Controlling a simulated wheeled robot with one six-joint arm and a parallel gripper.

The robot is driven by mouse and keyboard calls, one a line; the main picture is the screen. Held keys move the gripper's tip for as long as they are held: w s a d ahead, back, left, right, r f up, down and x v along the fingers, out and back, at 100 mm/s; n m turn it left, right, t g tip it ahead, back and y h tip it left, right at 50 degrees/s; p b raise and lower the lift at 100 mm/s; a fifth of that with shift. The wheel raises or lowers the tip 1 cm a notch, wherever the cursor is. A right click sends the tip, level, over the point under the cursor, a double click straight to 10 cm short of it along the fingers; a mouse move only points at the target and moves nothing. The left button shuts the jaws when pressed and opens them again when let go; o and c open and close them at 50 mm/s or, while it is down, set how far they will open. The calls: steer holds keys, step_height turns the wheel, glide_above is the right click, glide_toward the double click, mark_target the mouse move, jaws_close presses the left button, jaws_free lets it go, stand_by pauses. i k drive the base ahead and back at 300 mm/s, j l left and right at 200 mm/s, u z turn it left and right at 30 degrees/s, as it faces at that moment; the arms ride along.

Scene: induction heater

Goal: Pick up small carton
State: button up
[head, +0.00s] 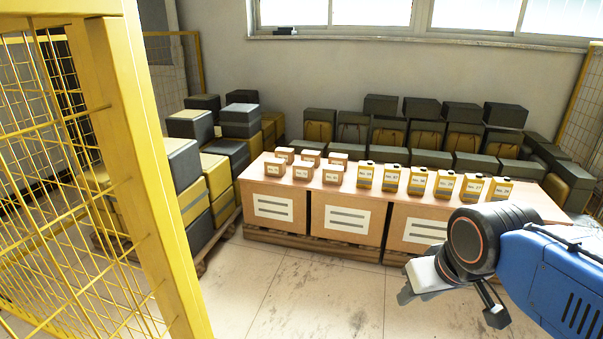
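Several small brown cartons with white labels stand in two short rows on the left part of a crate-top surface. In the front row are a left carton (275,168), a middle carton (304,171) and a right carton (336,176). Behind them are more small cartons, such as one at the back left (285,155) and one at the back right (338,158). My gripper (460,297) is at the lower right, in front of the crates and well apart from the cartons. Its fingers are spread, with nothing visible between them.
Several yellow labelled canisters (417,181) stand right of the cartons. Large brown crates (273,212) on pallets hold both groups. Dark and yellow boxes (211,170) are stacked left and behind. A yellow mesh fence (150,150) stands at the near left. The floor (300,295) in front is clear.

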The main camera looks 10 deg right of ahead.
mark_target(303, 171)
steer(key=i+l+u, duration=0.15)
steer(key=i+l, duration=0.3)
steer(key=i, duration=0.15)
steer(key=i+l+u, duration=0.2)
steer(key=i+l, duration=0.35)
steer(key=i+l+u, duration=0.15)
steer(key=i+l, duration=0.45)
steer(key=i+l+u, duration=0.2)
steer(key=i+l, duration=0.3)
steer(key=l, duration=0.2)
